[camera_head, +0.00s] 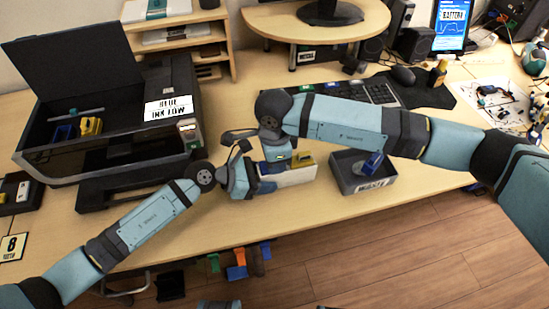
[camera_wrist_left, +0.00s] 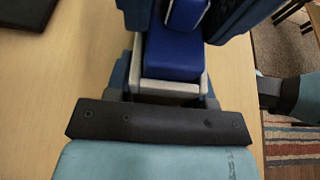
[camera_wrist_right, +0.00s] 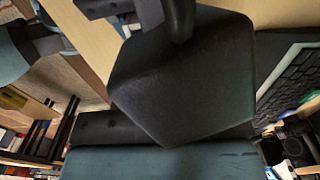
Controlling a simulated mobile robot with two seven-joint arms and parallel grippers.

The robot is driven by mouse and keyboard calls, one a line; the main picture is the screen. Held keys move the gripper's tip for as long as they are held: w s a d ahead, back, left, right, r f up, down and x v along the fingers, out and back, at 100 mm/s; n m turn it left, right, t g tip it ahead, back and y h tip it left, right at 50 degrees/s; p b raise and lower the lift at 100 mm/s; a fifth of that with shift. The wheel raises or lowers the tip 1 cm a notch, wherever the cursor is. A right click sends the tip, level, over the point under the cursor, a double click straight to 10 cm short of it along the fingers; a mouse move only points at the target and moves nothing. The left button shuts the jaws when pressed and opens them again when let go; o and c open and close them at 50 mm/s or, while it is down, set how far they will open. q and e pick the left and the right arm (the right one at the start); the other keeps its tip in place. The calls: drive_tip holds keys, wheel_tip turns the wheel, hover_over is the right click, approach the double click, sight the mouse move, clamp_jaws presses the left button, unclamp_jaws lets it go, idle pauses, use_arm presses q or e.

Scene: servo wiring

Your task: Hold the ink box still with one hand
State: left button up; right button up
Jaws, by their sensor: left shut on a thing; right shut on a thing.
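The ink box, a small white open box (camera_head: 290,178), sits near the table's front edge in the head view, with a yellow piece at its right end and blue at its left. My left gripper (camera_head: 257,182) is at its left end, shut on the box; its wrist view shows a pale rim (camera_wrist_left: 168,87) around a blue block (camera_wrist_left: 172,53) between the jaws. My right gripper (camera_head: 278,160) reaches down over the box from behind and is shut. A large dark block (camera_wrist_right: 185,85) fills its wrist view; I cannot make out what its jaws hold.
A dark grey bin (camera_head: 348,184) with a blue piece inside stands right of the box. An open printer (camera_head: 100,155) labelled blue ink low stands at left, with blue and yellow cartridges (camera_head: 90,126). A keyboard (camera_head: 370,93) lies behind.

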drive_tip(key=shift+r, duration=1.6)
drive_tip(key=shift+r, duration=1.9)
use_arm(q)
drive_tip(key=o, duration=1)
drive_tip(key=v, duration=1.2)
drive_tip(key=shift+f, duration=0.1)
use_arm(e)
drive_tip(key=shift+s+f, duration=0.1)
